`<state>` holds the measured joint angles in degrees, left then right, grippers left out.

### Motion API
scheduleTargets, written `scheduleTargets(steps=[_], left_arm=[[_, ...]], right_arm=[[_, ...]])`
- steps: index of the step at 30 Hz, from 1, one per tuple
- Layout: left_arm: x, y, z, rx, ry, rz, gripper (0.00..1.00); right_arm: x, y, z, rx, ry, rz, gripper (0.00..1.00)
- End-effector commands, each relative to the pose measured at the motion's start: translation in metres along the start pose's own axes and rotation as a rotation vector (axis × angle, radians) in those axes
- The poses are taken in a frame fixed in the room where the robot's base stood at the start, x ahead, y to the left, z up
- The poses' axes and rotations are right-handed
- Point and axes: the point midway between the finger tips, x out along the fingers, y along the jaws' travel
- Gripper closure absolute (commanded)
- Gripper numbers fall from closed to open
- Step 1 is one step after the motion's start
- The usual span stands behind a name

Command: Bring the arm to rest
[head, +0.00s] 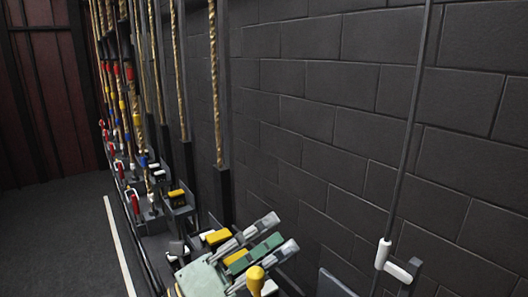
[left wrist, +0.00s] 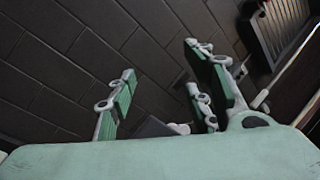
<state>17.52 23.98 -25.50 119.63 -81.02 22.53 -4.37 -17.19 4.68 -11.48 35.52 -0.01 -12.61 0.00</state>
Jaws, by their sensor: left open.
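My left gripper (head: 274,237) is at the bottom middle of the head view. Its green and grey fingers point up and to the right, toward the dark block wall (head: 310,130). In the left wrist view the gripper (left wrist: 162,95) shows its fingers spread well apart, with no object held between them. Its pale green body fills the bottom of that view. My right gripper is in neither view.
Ropes (head: 215,90) and dark posts run along the wall at left. Red-handled levers (head: 134,200) stand in a row below them. A yellow-topped block (head: 217,237) is just left of my gripper. A thin rod (head: 407,150) with white fittings stands at right. Floor at left is clear.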

Motion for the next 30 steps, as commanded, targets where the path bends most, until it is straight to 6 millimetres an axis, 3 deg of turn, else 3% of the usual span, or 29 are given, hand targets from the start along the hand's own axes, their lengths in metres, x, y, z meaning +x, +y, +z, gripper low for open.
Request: scheduleTargets(steps=[3,6,9,11,14,19,24,30], left_arm=[[-0.028,0.001,0.044,-0.260,-0.298,-0.023,0.53],[-0.068,0.024,0.076,-0.495,-0.565,0.001,0.53],[-0.121,0.063,0.089,-0.731,-0.827,0.068,0.53],[-0.157,0.091,0.085,-0.871,-0.982,0.130,0.53],[-0.216,0.133,0.058,-1.086,-1.210,0.258,0.53],[-0.302,0.176,-0.027,-1.401,-1.524,0.528,0.53],[-0.358,0.178,-0.115,-1.623,-1.720,0.801,0.53],[-0.394,0.156,-0.194,-1.790,-1.842,1.072,0.53]], right_arm=[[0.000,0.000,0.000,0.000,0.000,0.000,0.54],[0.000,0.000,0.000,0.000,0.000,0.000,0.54],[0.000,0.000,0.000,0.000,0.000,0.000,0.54],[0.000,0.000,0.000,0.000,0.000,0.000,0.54],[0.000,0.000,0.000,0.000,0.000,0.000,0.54],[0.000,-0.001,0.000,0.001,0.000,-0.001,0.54],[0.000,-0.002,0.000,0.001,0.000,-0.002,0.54],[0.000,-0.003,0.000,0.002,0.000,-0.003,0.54]])
